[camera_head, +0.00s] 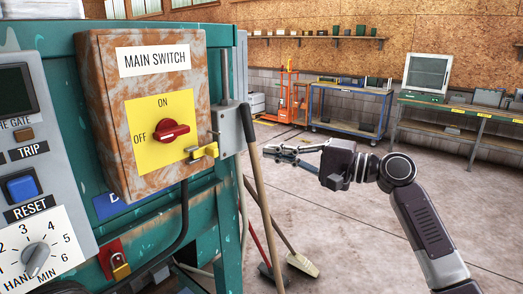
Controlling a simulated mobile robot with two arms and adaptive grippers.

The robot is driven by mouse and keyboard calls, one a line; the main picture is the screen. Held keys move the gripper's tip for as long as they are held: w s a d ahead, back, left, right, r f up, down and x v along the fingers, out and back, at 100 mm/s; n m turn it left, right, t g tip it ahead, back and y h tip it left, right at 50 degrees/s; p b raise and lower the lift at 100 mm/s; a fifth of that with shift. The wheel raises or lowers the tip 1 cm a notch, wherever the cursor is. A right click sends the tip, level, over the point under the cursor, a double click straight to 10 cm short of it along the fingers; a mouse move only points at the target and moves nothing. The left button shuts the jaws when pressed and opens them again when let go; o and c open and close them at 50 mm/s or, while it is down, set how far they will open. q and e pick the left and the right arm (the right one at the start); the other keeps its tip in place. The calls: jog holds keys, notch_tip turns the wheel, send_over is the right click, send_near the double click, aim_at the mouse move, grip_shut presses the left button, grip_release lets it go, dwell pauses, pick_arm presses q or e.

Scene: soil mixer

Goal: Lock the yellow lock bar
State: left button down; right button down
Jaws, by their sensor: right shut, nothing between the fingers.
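The yellow lock bar (204,152) sits at the lower right edge of the rusty main switch box (186,75), beside the red rotary switch (171,132). The switch handle lies roughly level on its yellow plate, between the OFF and ON labels. My right gripper (268,153) is to the right of the lock bar, apart from it, with its fingers pointing left. The fingers are shut and empty. My left gripper is out of the frame.
A control panel (40,227) with a blue button and a dial is at the left. A wooden broom handle (254,160) stands near my right gripper. The floor (345,240) around my right arm is clear.

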aim_at(209, 152)
jog(key=a+p, duration=0.5)
jog(key=a, duration=0.5)
jog(key=shift+s+a+p, duration=0.15)
jog(key=shift+s+p, duration=0.15)
jog(key=shift+p, duration=0.1)
